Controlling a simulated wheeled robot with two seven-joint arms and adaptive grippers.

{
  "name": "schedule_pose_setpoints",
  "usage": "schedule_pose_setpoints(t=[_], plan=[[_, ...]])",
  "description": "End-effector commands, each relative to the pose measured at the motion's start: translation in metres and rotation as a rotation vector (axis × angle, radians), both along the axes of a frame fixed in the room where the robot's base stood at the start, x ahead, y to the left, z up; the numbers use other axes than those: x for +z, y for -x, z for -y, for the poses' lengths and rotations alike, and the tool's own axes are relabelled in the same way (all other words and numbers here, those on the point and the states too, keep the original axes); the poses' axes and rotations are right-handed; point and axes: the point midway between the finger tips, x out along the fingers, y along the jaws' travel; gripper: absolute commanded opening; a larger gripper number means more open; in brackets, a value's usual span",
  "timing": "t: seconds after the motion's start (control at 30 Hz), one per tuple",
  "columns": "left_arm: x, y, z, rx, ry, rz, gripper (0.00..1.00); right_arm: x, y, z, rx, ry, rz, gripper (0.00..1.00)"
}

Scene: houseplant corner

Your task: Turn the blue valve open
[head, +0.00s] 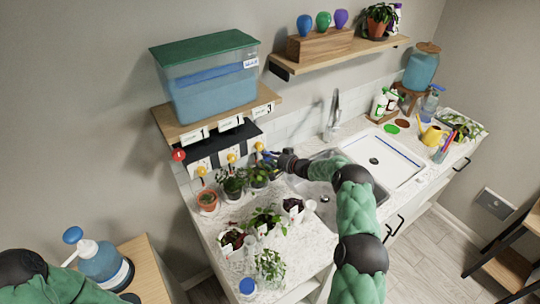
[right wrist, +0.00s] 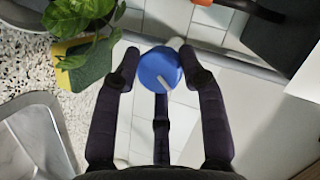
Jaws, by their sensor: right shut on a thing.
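The blue valve (right wrist: 158,66) is a round blue knob with a white pointer mark, seen in the middle of the right wrist view. In the head view it shows as a small blue spot (head: 267,156) below the wall shelf, mostly hidden by my right gripper (head: 276,158). My right gripper's dark fingers also show in the right wrist view (right wrist: 160,62), around the knob on both sides and below, and are shut on it. My left arm enters at the lower left of the head view, but its gripper is out of frame.
A shelf with a water tank (head: 210,90) and number labels hangs above the valve. Yellow knobs (head: 231,158) and a red one (head: 178,155) are nearby. Potted plants (head: 232,181) crowd the counter below. A sink (head: 325,196) lies under my right arm.

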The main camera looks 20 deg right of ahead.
Motion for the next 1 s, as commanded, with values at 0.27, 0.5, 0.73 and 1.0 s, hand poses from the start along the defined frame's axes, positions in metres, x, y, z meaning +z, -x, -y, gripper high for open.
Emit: schedule_pose_setpoints(t=[0.27, 0.5, 0.73, 1.0], plan=[[-0.015, 0.000, 0.000, 0.000, 0.000, 0.000, 0.40, -0.002, -0.002, 0.002, 0.001, -0.257, -0.029, 0.09], [-0.035, 0.000, 0.000, 0.000, 0.000, -0.001, 0.40, -0.003, -0.002, 0.004, -0.001, -0.481, -0.060, 0.09], [-0.052, 0.000, 0.000, 0.000, 0.000, 0.000, 0.40, -0.004, -0.002, 0.005, -0.002, -0.669, -0.087, 0.09], [-0.065, 0.000, 0.000, 0.000, 0.000, 0.000, 0.40, -0.003, -0.002, 0.005, -0.002, -0.820, -0.108, 0.09]])
